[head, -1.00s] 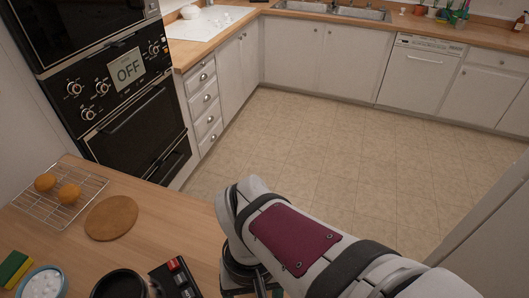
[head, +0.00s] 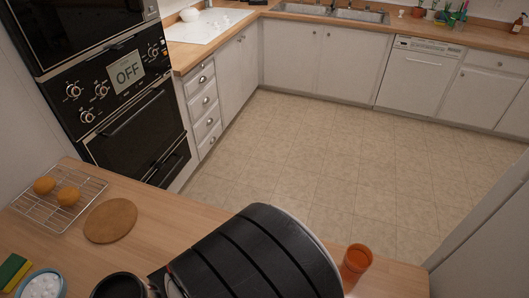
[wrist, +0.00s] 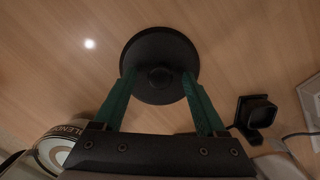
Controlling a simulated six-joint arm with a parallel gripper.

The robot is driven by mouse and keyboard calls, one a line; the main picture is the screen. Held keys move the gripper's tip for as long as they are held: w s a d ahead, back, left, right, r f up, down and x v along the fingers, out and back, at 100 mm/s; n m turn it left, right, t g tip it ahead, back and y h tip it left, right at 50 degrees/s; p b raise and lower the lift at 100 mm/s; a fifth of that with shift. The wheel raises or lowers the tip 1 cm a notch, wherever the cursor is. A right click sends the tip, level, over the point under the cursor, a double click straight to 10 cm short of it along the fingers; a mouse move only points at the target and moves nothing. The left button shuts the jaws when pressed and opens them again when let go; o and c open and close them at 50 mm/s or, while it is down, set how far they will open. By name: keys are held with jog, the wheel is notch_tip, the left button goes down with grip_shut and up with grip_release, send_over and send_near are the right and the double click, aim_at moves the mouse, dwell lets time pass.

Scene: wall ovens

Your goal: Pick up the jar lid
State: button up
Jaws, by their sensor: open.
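A round black lid with a raised knob at its middle, which I take as the jar lid (wrist: 160,50), is in the wrist view, over the wooden counter. My gripper (wrist: 159,76) has two green fingers spread apart. In the picture, the fingertips overlap the lid's lower half, one on each side of the knob. They hold nothing; I cannot tell how high they are above the lid or whether they touch it. In the head view my dark arm covers the front middle of the counter, and neither my fingers nor the lid can be made out there.
In the head view an orange cup (head: 356,260) is right of my arm; a dark pot (head: 118,287), bowl (head: 42,285), wooden board (head: 110,221) and rack (head: 36,208) are left.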

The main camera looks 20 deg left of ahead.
grip_shut()
dwell(0.3)
